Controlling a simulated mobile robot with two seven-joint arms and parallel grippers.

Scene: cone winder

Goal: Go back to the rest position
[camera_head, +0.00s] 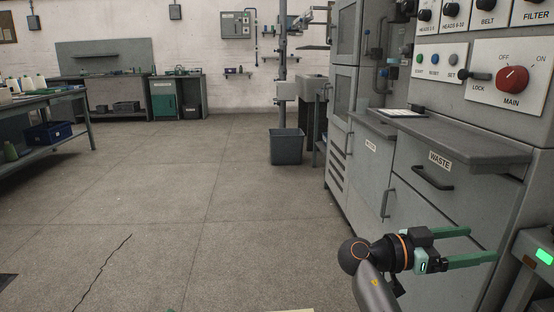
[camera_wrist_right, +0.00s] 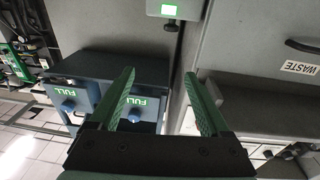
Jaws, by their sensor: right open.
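My right gripper (camera_head: 470,246) is in the lower right of the head view, in front of the grey machine's lower drawers. Its two green fingers are spread apart with nothing between them. In the right wrist view the gripper (camera_wrist_right: 160,95) also shows open and empty, with a grey panel beyond the fingers. My left gripper is not in any view.
The grey machine (camera_head: 400,190) stands close on the right, with a WASTE drawer (camera_head: 438,160) and a red main switch (camera_head: 512,79). A bin (camera_head: 286,147) stands farther back. Benches stand left and back. The floor (camera_head: 190,200) in the middle is clear.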

